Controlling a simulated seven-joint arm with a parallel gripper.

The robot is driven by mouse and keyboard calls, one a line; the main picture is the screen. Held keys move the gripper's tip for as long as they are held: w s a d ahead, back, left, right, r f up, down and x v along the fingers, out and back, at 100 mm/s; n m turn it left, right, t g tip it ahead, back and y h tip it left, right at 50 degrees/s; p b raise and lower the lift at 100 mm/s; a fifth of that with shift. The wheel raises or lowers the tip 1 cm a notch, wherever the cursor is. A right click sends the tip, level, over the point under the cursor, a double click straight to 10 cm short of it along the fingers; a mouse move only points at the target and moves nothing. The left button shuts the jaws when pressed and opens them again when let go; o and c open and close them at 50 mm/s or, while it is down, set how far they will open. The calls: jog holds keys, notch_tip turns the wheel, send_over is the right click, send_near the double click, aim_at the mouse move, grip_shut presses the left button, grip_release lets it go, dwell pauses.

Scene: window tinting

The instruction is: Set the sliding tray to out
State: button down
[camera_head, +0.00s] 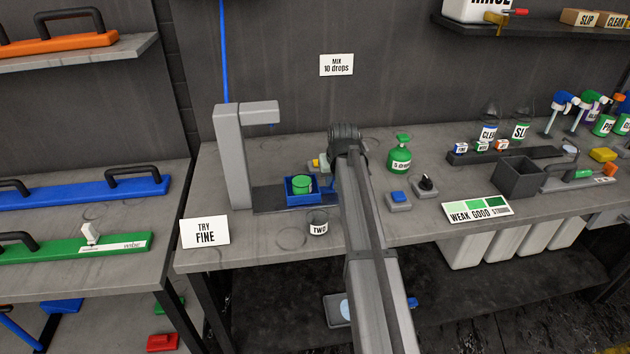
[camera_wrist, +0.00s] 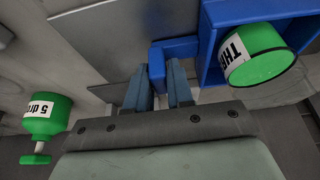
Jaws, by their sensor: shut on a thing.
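The sliding tray is a small blue open box (camera_head: 304,199) on a dark flat rail (camera_head: 268,199) at the foot of a grey column stand. A green cup (camera_head: 302,183) sits in it. In the wrist view the tray (camera_wrist: 208,70) is at upper right, and the cup (camera_wrist: 262,62) in it shows part of a white label. My gripper (camera_wrist: 160,78) is shut on the tray's blue handle (camera_wrist: 158,56), which shows between the two fingertips. In the head view my arm hides the fingers and the handle.
The grey stand (camera_head: 233,155) has an arm reaching above the tray area. A green bottle (camera_head: 400,156), a blue button (camera_head: 398,197) and a black knob (camera_head: 427,184) are to the right of my arm.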

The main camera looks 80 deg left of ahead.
jog(key=w, duration=0.6)
jog(key=c, duration=1.1)
grip_release()
jog(key=shift+s+r, duration=0.1)
jog(key=v, duration=1.3)
jog(key=shift+d+r, duration=0.2)
jog(key=shift+r, duration=0.05)
